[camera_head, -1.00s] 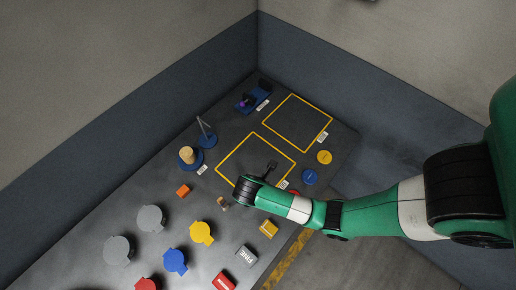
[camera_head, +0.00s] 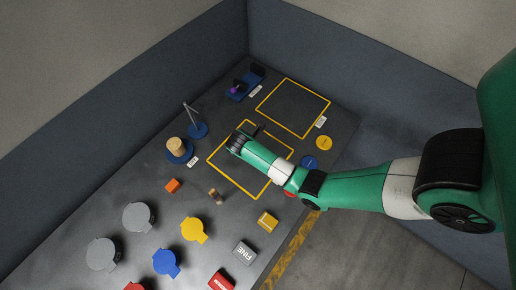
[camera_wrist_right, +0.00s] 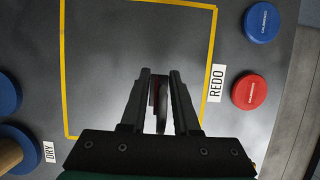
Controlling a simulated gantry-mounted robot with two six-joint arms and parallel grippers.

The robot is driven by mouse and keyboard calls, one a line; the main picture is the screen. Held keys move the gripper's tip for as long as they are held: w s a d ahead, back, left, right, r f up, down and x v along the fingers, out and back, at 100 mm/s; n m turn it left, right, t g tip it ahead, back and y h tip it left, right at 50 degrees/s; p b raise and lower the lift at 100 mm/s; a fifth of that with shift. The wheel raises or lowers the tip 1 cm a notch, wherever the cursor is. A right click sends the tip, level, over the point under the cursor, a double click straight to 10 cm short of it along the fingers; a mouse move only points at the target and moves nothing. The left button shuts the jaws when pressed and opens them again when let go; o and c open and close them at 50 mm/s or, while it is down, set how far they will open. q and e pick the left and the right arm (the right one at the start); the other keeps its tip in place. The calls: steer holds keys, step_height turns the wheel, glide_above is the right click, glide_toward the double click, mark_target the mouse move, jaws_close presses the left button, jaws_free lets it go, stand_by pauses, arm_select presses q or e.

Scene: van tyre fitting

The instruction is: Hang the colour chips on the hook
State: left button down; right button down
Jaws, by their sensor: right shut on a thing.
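My right gripper (camera_wrist_right: 160,85) is shut on a thin dark thing with a red edge (camera_wrist_right: 161,105). It is seen nearly edge-on, and I cannot tell for sure that it is the colour chips. In the head view my right gripper (camera_head: 258,129) is over the far side of the nearer yellow-outlined square, and its wrist hides what it holds. A thin grey post with a bent top (camera_head: 190,111) stands on a round blue base (camera_head: 198,131) to the left, apart from the gripper; it looks like the hook. My left gripper is not in view.
A wooden cylinder (camera_head: 176,145) stands on a blue disc. A blue holder (camera_head: 236,94) is at the back. Yellow (camera_head: 324,143) and blue (camera_head: 309,162) discs line the right edge. Grey (camera_head: 137,216), yellow (camera_head: 193,229) and blue (camera_head: 165,262) tabbed discs lie in front.

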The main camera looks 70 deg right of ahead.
steer(key=shift+w+d+f, duration=0.15)
steer(key=shift+d+f, duration=0.15)
steer(key=f, duration=0.1)
steer(key=d+f+b, duration=0.1)
steer(key=f, duration=0.1)
steer(key=shift+w+f, duration=0.15)
steer(key=shift+w, duration=0.05)
steer(key=shift+a+f, duration=0.1)
steer(key=shift+f, duration=0.2)
steer(key=shift+f, duration=0.2)
steer(key=c, duration=0.7)
jaws_free()
steer(key=shift+o, duration=0.2)
